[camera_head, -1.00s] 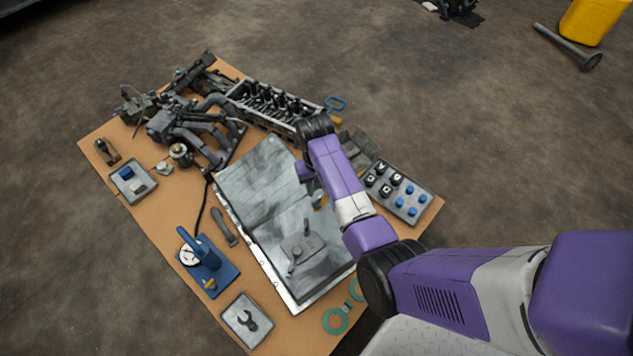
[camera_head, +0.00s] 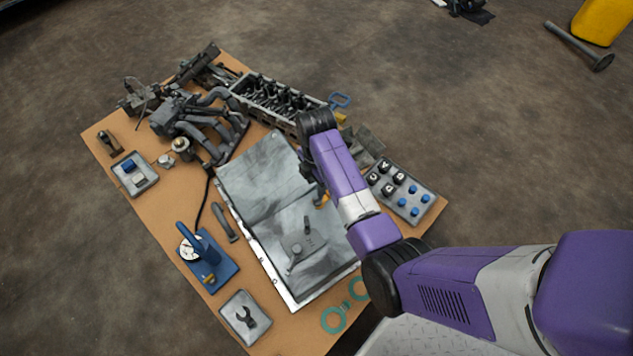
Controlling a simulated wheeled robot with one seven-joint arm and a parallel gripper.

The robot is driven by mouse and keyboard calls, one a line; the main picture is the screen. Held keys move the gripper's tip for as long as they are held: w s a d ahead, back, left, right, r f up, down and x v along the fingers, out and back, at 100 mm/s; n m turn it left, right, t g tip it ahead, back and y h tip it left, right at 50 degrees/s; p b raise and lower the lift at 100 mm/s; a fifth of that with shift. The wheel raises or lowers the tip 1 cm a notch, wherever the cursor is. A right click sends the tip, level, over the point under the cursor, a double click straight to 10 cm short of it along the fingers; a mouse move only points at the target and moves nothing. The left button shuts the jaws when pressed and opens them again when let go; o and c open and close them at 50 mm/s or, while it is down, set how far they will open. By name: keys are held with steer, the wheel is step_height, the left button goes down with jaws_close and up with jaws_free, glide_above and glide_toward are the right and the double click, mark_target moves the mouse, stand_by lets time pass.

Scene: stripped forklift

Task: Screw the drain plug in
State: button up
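I cannot pick out the drain plug for certain. A wide grey metal panel (camera_head: 262,168) lies on the brown board in the middle. A dark raised fitting (camera_head: 305,245) with an upright stub sits on its near half. My arm reaches over the panel's right edge, and its dark wrist joint (camera_head: 318,122) is above the far right side. My gripper is mostly hidden behind the forearm, so its fingers and anything in them do not show clearly.
An engine head (camera_head: 275,98) and manifold parts (camera_head: 190,120) fill the far side. A tray of blue and black caps (camera_head: 402,190) lies right. Open floor surrounds the board.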

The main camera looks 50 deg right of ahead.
mark_target(317, 198)
step_height(317, 198, down, 8)
steer(key=b, duration=0.3)
steer(key=shift+r+b, duration=0.15)
steer(key=shift+b, duration=0.2)
steer(key=shift+c, duration=0.5)
jaws_close()
